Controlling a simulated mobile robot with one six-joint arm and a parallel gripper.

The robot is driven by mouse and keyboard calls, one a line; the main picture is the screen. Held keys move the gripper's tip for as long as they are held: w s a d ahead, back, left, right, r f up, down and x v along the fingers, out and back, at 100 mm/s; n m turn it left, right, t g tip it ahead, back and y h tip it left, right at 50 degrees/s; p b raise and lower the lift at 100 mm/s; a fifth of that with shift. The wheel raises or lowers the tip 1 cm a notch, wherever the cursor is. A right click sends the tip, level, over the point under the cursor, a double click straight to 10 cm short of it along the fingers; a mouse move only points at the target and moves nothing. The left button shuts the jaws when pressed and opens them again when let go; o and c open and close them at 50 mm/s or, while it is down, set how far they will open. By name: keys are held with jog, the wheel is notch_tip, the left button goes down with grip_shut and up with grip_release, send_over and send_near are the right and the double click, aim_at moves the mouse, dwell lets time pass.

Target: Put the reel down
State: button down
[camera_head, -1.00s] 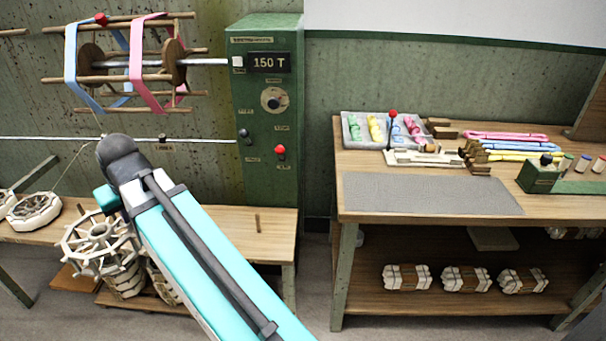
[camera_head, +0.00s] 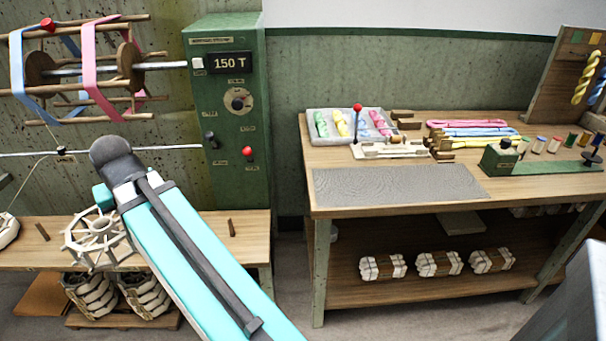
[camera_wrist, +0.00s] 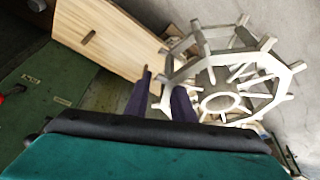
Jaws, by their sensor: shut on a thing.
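The reel, a pale spoked wheel (camera_head: 97,240), shows in the head view at the left, in front of the low wooden bench (camera_head: 190,252). In the wrist view the reel (camera_wrist: 222,72) fills the upper right, tilted, with its hub and spokes visible. My gripper (camera_wrist: 164,100) has two dark fingers closed at the reel's near side and holds it. In the head view my own arm covers the fingers. The bench top (camera_wrist: 105,38) shows in the wrist view, left of the reel. I cannot tell whether the reel touches it.
Stacked reels (camera_head: 90,296) sit on a low board underneath. A green control box (camera_head: 228,110) and a rotating frame with ribbons (camera_head: 85,70) are behind. A worktable (camera_head: 400,187) stands to the right.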

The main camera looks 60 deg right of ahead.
jog(key=s+d+m+g+h, duration=0.2)
jog(key=s+d+m, duration=0.5)
jog(key=d, duration=0.6)
jog(key=s+d+m+g+h, duration=0.1)
jog(key=s+d+m+g, duration=0.1)
jog(key=s+d+m, duration=0.65)
jog(key=s+d+m+g, duration=0.2)
jog(key=s+d+m, duration=0.2)
jog(key=s+d, duration=0.3)
jog(key=s+d+m+g+y+b, duration=0.1)
jog(key=s+d+m, duration=0.4)
jog(key=s, duration=1)
jog(key=d, duration=0.2)
jog(key=shift+s+d+f+g, duration=0.2)
jog(key=shift+s+d+g, duration=0.1)
jog(key=shift+s+g, duration=0.1)
jog(key=shift+d+r+y+p, duration=0.1)
jog(key=shift+d+y+p, duration=0.05)
jog(key=shift+y+p, duration=0.2)
jog(key=s+d+p, duration=0.1)
jog(key=d+p, duration=0.2)
jog(key=d, duration=0.2)
jog(key=s+d+f+p, duration=0.1)
jog(key=d+p, duration=0.2)
jog(key=d, duration=0.2)
jog(key=s+d+p, duration=0.2)
jog(key=d+p, duration=0.1)
jog(key=d, duration=0.2)
jog(key=shift+f, duration=0.35)
